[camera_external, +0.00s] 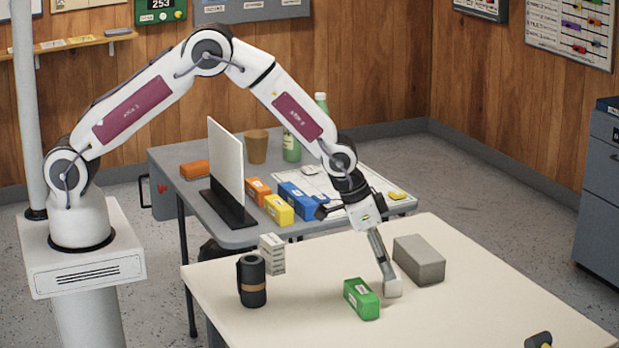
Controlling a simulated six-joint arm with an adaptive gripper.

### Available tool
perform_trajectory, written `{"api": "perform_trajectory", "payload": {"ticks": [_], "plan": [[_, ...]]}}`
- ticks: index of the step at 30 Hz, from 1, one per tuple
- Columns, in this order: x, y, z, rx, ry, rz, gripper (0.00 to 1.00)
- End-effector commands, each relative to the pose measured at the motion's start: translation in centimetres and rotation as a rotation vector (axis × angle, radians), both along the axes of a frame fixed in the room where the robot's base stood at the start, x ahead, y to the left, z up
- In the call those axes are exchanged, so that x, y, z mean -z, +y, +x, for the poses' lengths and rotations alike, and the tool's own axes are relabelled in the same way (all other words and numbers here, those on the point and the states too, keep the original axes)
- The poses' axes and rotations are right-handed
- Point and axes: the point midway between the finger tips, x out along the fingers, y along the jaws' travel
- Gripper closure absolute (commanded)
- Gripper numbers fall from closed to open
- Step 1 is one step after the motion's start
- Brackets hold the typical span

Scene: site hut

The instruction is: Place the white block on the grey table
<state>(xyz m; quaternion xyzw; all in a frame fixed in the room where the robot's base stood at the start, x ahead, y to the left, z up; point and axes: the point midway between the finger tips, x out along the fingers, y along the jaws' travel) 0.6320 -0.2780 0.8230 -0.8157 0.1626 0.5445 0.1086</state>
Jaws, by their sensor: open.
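The white block (272,254) stands upright on the cream table, near its back-left edge, with dark marks on its side. The grey table (172,158) is behind the cream table and holds several objects. My gripper (391,288) points down at the cream table top, between a green block (361,299) and a large grey block (419,260). It is well to the right of the white block. It is open, though the gap between its fingers is hard to see from this side. I see nothing held in it.
A black cylinder with a brown band (252,281) stands near the white block. The grey table holds a white upright panel (226,160), orange, yellow and blue blocks (297,200), a brown cup (257,146), a green bottle (291,146) and a white sheet (335,190).

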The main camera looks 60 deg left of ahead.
Motion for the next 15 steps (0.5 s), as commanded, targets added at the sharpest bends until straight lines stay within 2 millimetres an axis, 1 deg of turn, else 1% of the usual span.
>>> {"api": "perform_trajectory", "payload": {"ticks": [8,15], "plan": [[0.3,-0.1,0.0,0.000,0.001,0.000,0.53],[2.0,-0.5,0.3,0.001,0.003,0.002,0.53]]}}
